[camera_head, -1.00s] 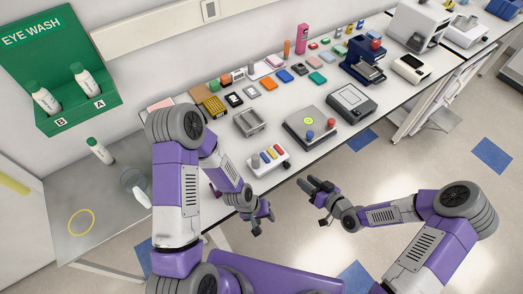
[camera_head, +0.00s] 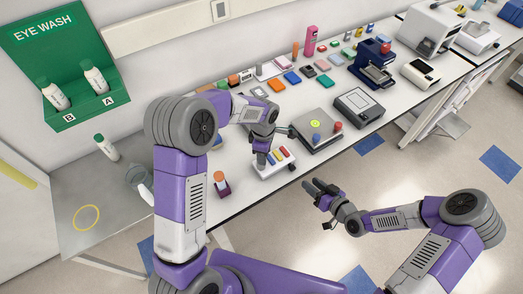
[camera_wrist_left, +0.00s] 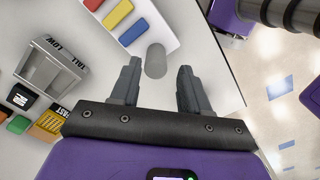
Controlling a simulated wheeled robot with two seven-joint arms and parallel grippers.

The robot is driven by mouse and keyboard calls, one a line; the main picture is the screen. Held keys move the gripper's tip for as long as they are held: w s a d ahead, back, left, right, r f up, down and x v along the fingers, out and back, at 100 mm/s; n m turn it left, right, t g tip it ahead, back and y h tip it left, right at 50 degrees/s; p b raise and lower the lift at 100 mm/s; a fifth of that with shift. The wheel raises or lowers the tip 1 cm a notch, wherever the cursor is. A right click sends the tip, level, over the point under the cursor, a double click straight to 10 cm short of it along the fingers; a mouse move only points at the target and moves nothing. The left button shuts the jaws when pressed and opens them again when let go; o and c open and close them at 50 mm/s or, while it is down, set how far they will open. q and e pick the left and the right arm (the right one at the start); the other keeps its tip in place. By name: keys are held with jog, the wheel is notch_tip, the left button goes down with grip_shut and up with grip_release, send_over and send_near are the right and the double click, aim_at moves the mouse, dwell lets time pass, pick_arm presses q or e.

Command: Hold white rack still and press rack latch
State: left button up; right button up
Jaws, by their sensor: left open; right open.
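The white rack (camera_head: 282,161) lies near the table's front edge, with a row of coloured pieces on top. The left wrist view shows its near end (camera_wrist_left: 155,12) with yellow, red and blue pieces. A grey round post (camera_wrist_left: 156,61) stands at that end, between the fingers of my left gripper (camera_wrist_left: 157,85); I cannot tell if they touch it. My left gripper (camera_head: 262,158) is open and pointing down at the rack's left end, which it partly hides. Which part is the latch is not clear. My right gripper (camera_head: 318,190) is open and empty, off the table's front edge.
In the left wrist view, a grey tray (camera_wrist_left: 50,68) and small boxes lie left of my gripper. A dark block with an orange top (camera_head: 221,184) stands by the front edge.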

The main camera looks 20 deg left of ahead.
aim_at(274, 158)
pick_arm(q)
jog(key=shift+w+a+r, duration=0.15)
jog(key=shift+w+a, duration=0.1)
jog(key=shift+a, duration=0.1)
jog(key=shift+s+a+f+n, duration=0.1)
jog(key=shift+f+n, duration=0.15)
jog(key=shift+n, duration=0.05)
jog(key=shift+f, duration=3.6)
grip_shut()
